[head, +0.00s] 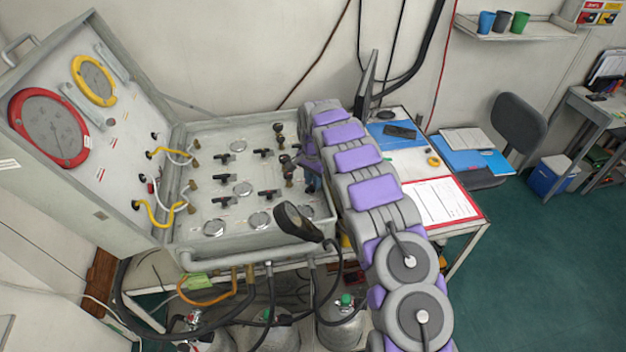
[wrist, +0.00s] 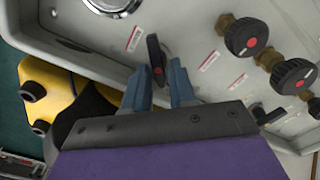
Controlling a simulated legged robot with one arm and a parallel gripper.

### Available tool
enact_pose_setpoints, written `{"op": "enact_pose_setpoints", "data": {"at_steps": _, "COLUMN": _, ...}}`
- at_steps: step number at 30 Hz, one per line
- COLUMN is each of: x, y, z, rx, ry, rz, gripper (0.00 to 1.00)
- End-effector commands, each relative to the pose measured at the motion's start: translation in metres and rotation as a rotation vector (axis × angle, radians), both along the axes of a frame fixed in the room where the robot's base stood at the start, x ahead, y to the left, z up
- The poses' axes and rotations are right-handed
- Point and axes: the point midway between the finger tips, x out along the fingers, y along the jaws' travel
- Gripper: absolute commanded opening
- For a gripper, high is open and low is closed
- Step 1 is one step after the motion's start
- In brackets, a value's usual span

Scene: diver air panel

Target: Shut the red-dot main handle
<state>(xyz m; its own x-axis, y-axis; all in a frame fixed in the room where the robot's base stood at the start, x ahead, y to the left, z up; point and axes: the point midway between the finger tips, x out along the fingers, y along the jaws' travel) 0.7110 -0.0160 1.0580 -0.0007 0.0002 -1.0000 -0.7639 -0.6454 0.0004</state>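In the wrist view a black lever handle with a red dot (wrist: 156,58) stands on the pale panel, just ahead of my gripper (wrist: 161,80). My gripper's two blue-grey fingers are apart. The lower end of the handle shows between the fingertips, with a visible gap on the right side; I cannot tell whether the left finger touches it. In the head view my gripper (head: 313,180) is at the right side of the open panel case (head: 185,235), and my arm hides the handle there.
Round black knobs with red marks (wrist: 245,37) on brass stems stand to the right in the wrist view. Several black levers (head: 222,178) and gauges (head: 243,188) sit on the panel left of my gripper. A black curved piece (head: 297,222) rises at the front edge. Gas cylinders (head: 342,325) stand below.

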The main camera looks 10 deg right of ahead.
Motion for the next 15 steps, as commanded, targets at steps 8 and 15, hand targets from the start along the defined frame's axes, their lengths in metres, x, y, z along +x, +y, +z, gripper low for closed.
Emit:
{"op": "enact_pose_setpoints", "data": {"at_steps": 8, "x": 0.0001, "y": -0.0001, "z": 0.0002, "rx": 0.0, "ry": 0.0, "rz": 0.0, "gripper": 0.14}}
{"op": "enact_pose_setpoints", "data": {"at_steps": 15, "x": 0.0004, "y": 0.0002, "z": 0.0004, "rx": 0.0, "ry": 0.0, "rz": 0.001, "gripper": 0.0}}
